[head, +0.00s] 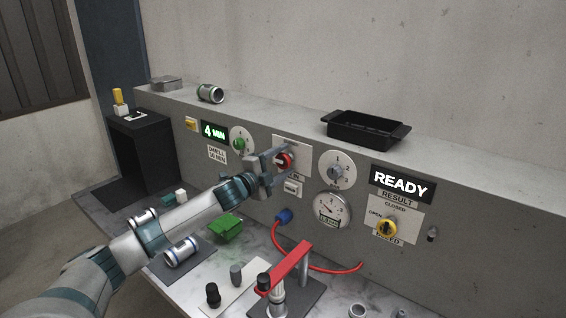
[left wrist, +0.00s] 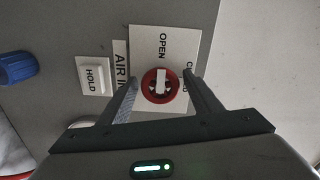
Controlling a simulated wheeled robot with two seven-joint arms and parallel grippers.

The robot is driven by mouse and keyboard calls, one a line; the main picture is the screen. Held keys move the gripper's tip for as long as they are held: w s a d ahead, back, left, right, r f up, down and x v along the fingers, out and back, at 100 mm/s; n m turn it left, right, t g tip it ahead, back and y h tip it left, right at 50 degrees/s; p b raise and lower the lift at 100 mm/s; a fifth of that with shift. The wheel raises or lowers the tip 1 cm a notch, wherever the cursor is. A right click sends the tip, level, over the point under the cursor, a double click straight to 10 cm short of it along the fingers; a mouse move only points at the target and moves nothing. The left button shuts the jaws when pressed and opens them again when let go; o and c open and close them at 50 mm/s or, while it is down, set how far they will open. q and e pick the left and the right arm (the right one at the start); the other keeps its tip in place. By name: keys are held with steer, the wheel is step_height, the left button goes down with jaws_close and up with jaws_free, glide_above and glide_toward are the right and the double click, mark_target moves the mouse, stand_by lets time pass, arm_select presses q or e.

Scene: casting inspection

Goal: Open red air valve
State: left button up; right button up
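The red air valve (head: 284,161) is a round red knob on a white plate on the grey panel. In the left wrist view the red knob (left wrist: 160,86) has a white bar handle, and the plate (left wrist: 170,42) reads OPEN, with a second word partly hidden by a finger. The bar points toward OPEN in that view. My left gripper (head: 272,166) is at the panel in front of the valve. In the left wrist view its fingers (left wrist: 160,84) are spread apart on either side of the knob; contact cannot be told. My right gripper is not in view.
A HOLD button (left wrist: 95,77) and a blue hose fitting (head: 284,216) sit near the valve. A black tray (head: 364,131) is on the ledge.

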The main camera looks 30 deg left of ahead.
arm_select(q)
steer(key=shift+s, duration=0.15)
steer(key=shift+s+a+f+b, duration=0.1)
steer(key=shift+s+f+b, duration=0.05)
steer(key=shift+s+b, duration=0.3)
steer(key=s+a+b, duration=0.1)
steer(key=s+b, duration=0.5)
steer(key=s, duration=1)
steer(key=shift+b, duration=0.35)
steer(key=shift+s+a, duration=0.1)
stand_by(0.4)
